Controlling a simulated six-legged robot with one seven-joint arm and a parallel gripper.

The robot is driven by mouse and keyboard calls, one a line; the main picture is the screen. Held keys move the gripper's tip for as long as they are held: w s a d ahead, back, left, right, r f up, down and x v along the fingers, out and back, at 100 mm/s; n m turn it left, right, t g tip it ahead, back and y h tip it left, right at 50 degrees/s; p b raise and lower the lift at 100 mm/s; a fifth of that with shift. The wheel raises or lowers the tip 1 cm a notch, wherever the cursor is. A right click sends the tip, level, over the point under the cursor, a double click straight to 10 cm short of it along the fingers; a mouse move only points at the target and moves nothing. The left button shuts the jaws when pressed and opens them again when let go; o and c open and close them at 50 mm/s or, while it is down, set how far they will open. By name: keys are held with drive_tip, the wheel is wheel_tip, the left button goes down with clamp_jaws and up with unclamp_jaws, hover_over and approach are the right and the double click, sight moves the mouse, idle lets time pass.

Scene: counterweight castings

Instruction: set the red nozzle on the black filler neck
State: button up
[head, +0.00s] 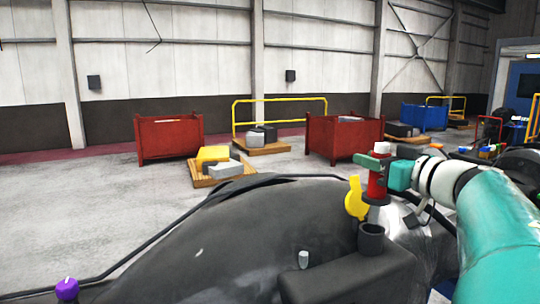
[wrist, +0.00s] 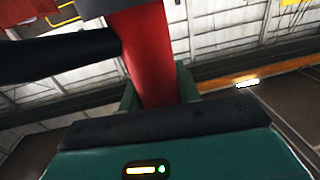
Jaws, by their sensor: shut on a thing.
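The red nozzle (head: 377,186) is upright in my gripper (head: 377,163), whose green jaws are shut around its upper part. A pale cap shows on top of it in the head view. The black filler neck (head: 371,238) is a short open cylinder on a dark block in front. In the picture the nozzle's lower end is just above the neck's rim, apart from it; I cannot tell the depth between them. In the wrist view the red nozzle (wrist: 147,55) runs up between the jaws, and the neck cannot be made out for sure.
A yellow lever (head: 355,199) stands close left of the nozzle. A dark rounded body (head: 265,235) fills the foreground, with a small pale knob (head: 303,259) and a purple knob (head: 67,289). Red bins (head: 170,137) and loaded pallets stand far behind on open floor.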

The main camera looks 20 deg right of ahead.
sight(370, 189)
drive_tip(key=shift+f, duration=3.15)
drive_tip(key=o, duration=0.9)
drive_tip(key=shift+f, duration=0.1)
drive_tip(key=s, duration=0.4)
drive_tip(key=s+d, duration=0.1)
drive_tip(key=s, duration=0.8)
drive_tip(key=shift+s+d, duration=0.35)
drive_tip(key=shift+d, duration=0.05)
